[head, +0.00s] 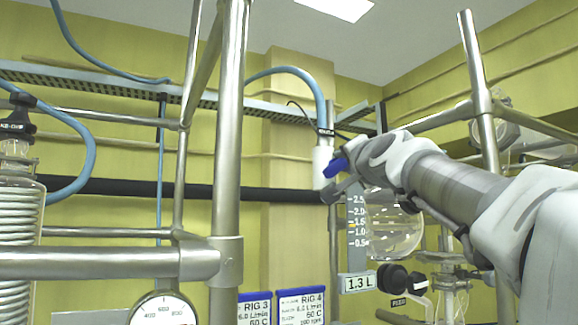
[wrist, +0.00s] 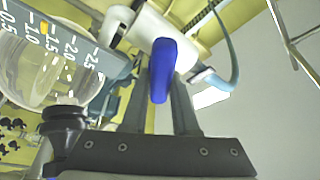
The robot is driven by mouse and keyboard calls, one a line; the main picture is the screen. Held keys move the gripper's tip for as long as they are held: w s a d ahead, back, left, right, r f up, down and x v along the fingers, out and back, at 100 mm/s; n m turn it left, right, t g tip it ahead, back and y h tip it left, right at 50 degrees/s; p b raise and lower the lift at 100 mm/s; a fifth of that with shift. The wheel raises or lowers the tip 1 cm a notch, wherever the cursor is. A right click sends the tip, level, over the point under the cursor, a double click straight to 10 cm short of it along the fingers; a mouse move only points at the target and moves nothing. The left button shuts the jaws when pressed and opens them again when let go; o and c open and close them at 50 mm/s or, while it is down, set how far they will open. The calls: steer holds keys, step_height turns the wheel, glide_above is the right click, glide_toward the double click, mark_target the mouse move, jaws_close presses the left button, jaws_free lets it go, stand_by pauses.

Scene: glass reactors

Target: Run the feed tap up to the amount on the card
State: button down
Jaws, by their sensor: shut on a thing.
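The feed tap has a white body (head: 322,166) below a blue hose and a blue handle (head: 335,168). In the wrist view, the blue handle (wrist: 163,70) lies between the fingers of my gripper (wrist: 168,92), which is shut on it. In the head view, my gripper (head: 343,187) reaches the tap from the right. The card (head: 357,283) reads 1.3 L. Above it stands a scale strip (head: 357,215) marked 0.5 to 2.5. The round glass vessel (head: 393,235) is beside the strip, and shows in the wrist view (wrist: 30,75). I cannot tell its liquid level for sure.
A steel frame post (head: 228,150) stands left of the tap, and another post (head: 480,90) stands right. A black knob (head: 392,277) is below the vessel. RIG 3 (head: 255,308) and RIG 4 (head: 301,306) signs are at the bottom. A dial gauge (head: 163,310) is lower left.

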steer(key=shift+w+f+m+g+h, duration=0.15)
steer(key=shift+m+g, duration=0.1)
steer(key=shift+m, duration=0.45)
steer(key=shift+s+f+m+g+h, duration=0.1)
steer(key=shift+m+g+h, duration=0.15)
steer(key=shift+m, duration=0.45)
steer(key=shift+w+f+m+g+h, duration=0.15)
steer(key=shift+m+g, duration=0.15)
steer(key=shift+m, duration=0.4)
steer(key=shift+s+f+m+g, duration=0.15)
steer(key=shift+m+g, duration=0.35)
steer(key=shift+m, duration=0.9)
steer(key=c, duration=0.7)
jaws_free()
steer(key=shift+s, duration=0.15)
